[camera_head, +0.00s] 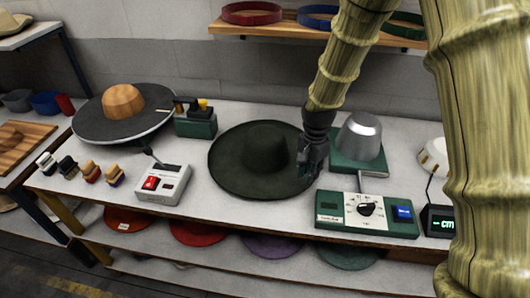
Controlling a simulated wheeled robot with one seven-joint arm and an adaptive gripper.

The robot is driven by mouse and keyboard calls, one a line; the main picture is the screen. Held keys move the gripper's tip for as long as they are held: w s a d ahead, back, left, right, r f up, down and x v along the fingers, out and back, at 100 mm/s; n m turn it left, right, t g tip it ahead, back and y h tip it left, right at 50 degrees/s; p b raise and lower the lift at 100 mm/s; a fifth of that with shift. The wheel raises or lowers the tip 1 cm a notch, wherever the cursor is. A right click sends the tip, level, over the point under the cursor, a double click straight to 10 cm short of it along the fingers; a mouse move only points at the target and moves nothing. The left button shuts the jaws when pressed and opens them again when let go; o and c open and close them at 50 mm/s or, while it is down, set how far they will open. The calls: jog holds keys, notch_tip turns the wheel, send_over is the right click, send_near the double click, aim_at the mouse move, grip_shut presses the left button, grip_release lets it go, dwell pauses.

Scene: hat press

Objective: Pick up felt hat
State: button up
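A dark green, wide-brimmed felt hat (237,165) lies flat on the white workbench (215,215), crown up, in the middle of the head view. My gripper (308,170) points down at the right side of this hat and covers part of its brim. Its fingers look small and dark, and I cannot tell whether they are open or shut or touching the brim. The hat's far right edge is partly hidden behind my gripper.
A metal hat block (359,137) on a green base stands just right of my gripper. A green control box (340,209) is in front of it. A white switch box (163,184) and a grey round plate with a wooden block (124,101) stand left. Coloured hats lie on the lower shelf.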

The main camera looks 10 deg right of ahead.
jog(key=shift+w+d+f+p, duration=0.1)
jog(key=shift+w+f+p, duration=0.1)
jog(key=shift+f+p, duration=0.85)
jog(key=shift+f, duration=1.65)
grip_shut()
